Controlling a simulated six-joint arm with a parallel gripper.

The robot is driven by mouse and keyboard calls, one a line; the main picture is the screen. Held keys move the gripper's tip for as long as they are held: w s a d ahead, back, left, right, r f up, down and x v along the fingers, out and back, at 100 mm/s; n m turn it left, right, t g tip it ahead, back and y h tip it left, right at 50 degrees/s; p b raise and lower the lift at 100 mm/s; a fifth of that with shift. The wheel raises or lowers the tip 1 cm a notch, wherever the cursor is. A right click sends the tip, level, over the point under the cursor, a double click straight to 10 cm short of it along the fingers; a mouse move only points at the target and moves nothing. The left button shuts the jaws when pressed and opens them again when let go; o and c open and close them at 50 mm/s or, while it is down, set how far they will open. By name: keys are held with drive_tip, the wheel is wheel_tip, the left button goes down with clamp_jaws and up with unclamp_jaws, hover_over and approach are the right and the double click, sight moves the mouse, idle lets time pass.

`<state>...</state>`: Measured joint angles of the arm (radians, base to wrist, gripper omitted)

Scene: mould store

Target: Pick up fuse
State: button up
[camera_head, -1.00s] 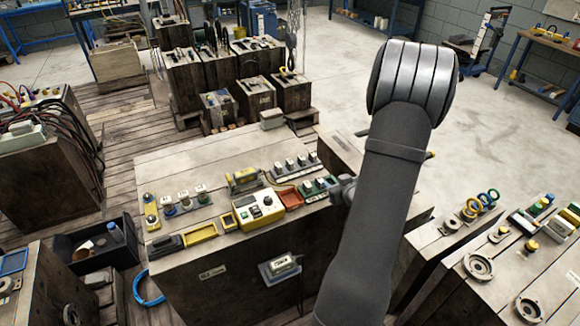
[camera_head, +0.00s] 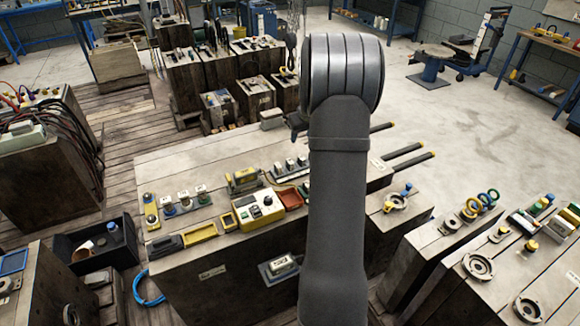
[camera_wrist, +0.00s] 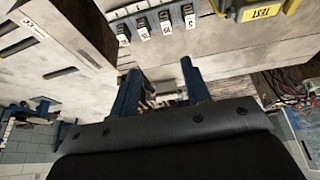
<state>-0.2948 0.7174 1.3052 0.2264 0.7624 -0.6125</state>
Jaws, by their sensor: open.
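A row of small white-labelled blocks that look like fuses (camera_wrist: 167,24) sits on a grey strip at the top of the wrist view. What looks like the same row (camera_head: 290,166) is on the bench just left of my arm in the head view, its right part hidden. I cannot tell which piece is the fuse. My gripper (camera_wrist: 160,87) is open, with its two blue fingers apart and nothing held between them. In the picture the fingers lie below the row, apart from it. In the head view my arm mostly hides the gripper; a dark part shows at its left.
A yellow test device (camera_wrist: 262,10) lies beside the row. The bench (camera_head: 165,160) also carries a yellow-and-white meter (camera_head: 260,207), a red tray (camera_head: 291,199) and another row of labelled pieces (camera_head: 185,202). A grey box (camera_head: 271,118) stands at the back edge. Black rods (camera_head: 405,152) lie right of my arm.

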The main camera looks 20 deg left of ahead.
hover_over(290, 161)
drive_tip(key=s+d, duration=0.2)
drive_tip(key=f, duration=1)
drive_tip(key=shift+w+a+f, duration=0.15)
drive_tip(key=shift+a+f, duration=0.05)
drive_tip(key=shift+f, duration=0.15)
drive_tip(key=shift+s+x, duration=0.2)
drive_tip(key=shift+x, duration=2.5)
drive_tip(key=shift+d, duration=0.1)
clamp_jaws()
